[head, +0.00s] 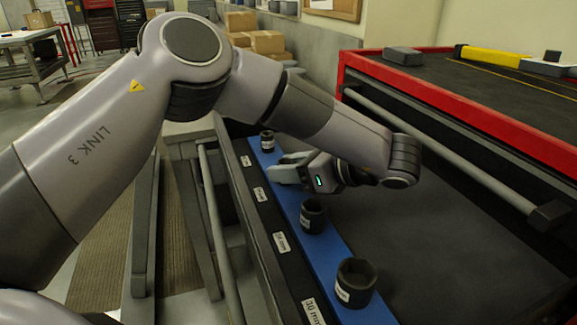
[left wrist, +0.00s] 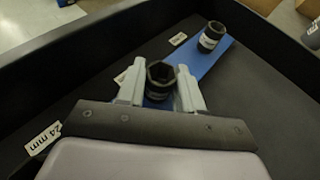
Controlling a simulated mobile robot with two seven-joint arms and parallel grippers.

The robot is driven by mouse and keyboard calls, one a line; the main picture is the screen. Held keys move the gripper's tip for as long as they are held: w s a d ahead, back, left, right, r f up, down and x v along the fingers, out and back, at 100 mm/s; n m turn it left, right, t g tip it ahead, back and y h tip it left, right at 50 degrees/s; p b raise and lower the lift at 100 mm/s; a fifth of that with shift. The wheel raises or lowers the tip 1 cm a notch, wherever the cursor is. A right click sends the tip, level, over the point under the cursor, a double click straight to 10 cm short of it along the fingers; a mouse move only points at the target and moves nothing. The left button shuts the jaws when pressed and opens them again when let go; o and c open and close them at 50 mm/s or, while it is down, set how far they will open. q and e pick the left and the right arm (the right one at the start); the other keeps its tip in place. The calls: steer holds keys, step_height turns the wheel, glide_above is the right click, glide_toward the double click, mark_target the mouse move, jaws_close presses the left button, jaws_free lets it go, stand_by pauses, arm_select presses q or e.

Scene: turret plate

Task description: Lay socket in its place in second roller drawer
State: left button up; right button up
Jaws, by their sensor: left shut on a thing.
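My left gripper (head: 283,168) reaches into the open drawer over the blue strip (head: 291,196). In the left wrist view its two pale fingers (left wrist: 160,90) are shut on a dark socket (left wrist: 160,76), open end up. The held socket is over the blue strip, beside a white label (left wrist: 122,76). I cannot tell whether its base touches the strip. In the head view the gripper hides this socket. My right gripper is not in view.
Other dark sockets stand on the strip: one (head: 267,141) at the far end, two nearer (head: 313,216) (head: 356,283). White size labels (head: 281,242) line the drawer's left edge. The drawer floor (head: 430,255) on the right is bare. The red-edged cabinet top (head: 440,98) rises beyond.

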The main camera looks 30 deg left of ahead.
arm_select(q)
steer(key=shift+f, duration=0.1)
steer(key=o, duration=1)
steer(key=shift+o, duration=0.2)
steer(key=shift+r, duration=0.2)
steer(key=b+v, duration=0.1)
steer(key=v, duration=1.1)
